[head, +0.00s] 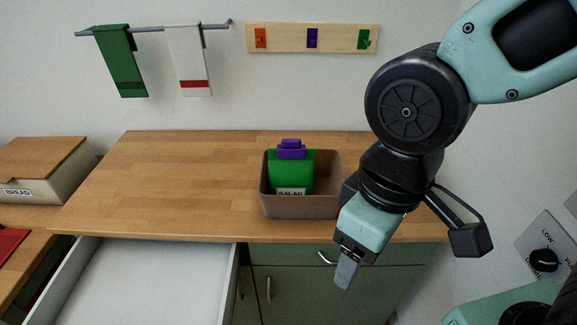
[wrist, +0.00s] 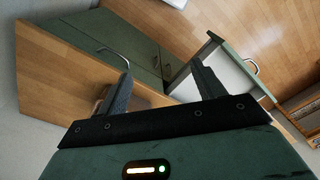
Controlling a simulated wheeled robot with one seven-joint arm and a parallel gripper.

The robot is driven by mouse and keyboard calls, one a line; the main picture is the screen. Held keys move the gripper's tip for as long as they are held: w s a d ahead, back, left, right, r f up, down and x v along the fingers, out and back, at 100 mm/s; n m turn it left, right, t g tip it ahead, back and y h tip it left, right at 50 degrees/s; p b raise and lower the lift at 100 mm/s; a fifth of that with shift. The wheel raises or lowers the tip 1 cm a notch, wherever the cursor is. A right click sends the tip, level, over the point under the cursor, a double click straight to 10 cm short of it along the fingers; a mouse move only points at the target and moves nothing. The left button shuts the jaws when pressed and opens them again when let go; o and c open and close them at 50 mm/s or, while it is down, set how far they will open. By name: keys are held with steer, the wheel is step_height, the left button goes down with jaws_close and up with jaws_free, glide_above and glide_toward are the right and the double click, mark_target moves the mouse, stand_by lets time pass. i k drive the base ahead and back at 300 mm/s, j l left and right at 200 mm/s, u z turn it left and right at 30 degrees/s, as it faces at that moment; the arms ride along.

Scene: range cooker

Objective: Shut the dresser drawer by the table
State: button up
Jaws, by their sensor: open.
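The dresser (head: 320,290) is a green cabinet with a wooden top. Its left drawer (head: 150,280) is pulled well out, and its white, empty-looking inside shows at the lower left of the head view. The drawer's front is cut off there. In the wrist view the open drawer (wrist: 228,75) is at the right, with its green front and metal handle (wrist: 252,67). My gripper (head: 345,275) points down in front of the dresser, right of the open drawer and apart from it. In the wrist view its fingers (wrist: 161,72) are spread with nothing between them.
A brown bin (head: 300,207) holding a green salad packet (head: 291,170) stands on the dresser top near my arm. A bread box (head: 40,170) is at the left. A closed drawer's handle (head: 327,258) is beside my gripper. A knob panel (head: 545,260) is at the right.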

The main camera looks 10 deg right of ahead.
mark_target(101, 280)
steer(key=u, duration=1.9)
steer(key=i+j, duration=0.1)
steer(key=j, duration=0.25)
steer(key=i+j, duration=0.15)
steer(key=j, duration=0.25)
steer(key=i+j, duration=0.1)
steer(key=j, duration=0.25)
steer(key=u, duration=0.05)
